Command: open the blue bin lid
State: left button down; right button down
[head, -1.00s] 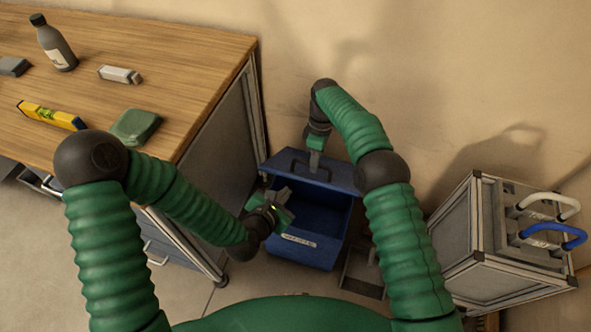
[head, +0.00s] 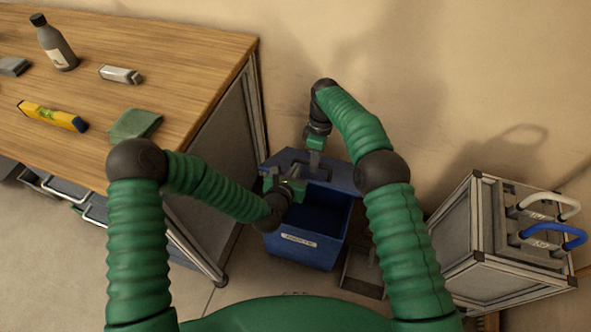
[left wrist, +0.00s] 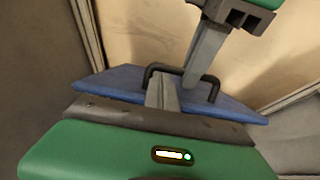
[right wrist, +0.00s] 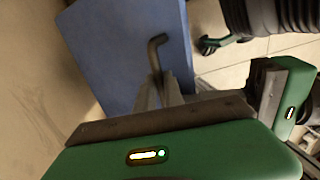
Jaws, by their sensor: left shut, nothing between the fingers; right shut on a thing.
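The blue bin (head: 300,245) stands on the floor between the workbench and the wall, with its inside visible. Its blue lid (head: 345,178) is raised at the back of the bin; it also shows in the left wrist view (left wrist: 125,80) and right wrist view (right wrist: 110,40). My right gripper (head: 315,160) is shut on the dark lid handle (left wrist: 212,82), which also shows in the right wrist view (right wrist: 153,50). My left gripper (head: 299,182) is shut and empty, in front of the lid near the handle. Its fingertips (left wrist: 160,82) overlap the handle in the left wrist view; contact is unclear.
The wooden workbench (head: 150,50) is at the left, with a bottle (head: 53,43), a yellow level (head: 50,115) and a green cloth (head: 133,125) on it. A framed box (head: 490,240) with white and blue handles stands at the right. The wall is close behind the bin.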

jog(key=shift+w+d+f, duration=0.2)
jog(key=shift+d, duration=0.1)
pick_arm(q)
jog(key=shift+w+d+r, duration=0.2)
jog(key=shift+w+r, duration=0.45)
jog(key=shift+f, duration=0.1)
pick_arm(e)
jog(key=c, duration=1.5)
grip_release()
jog(key=shift+a, duration=0.1)
jog(key=shift+o, duration=0.2)
jog(key=shift+a, duration=0.1)
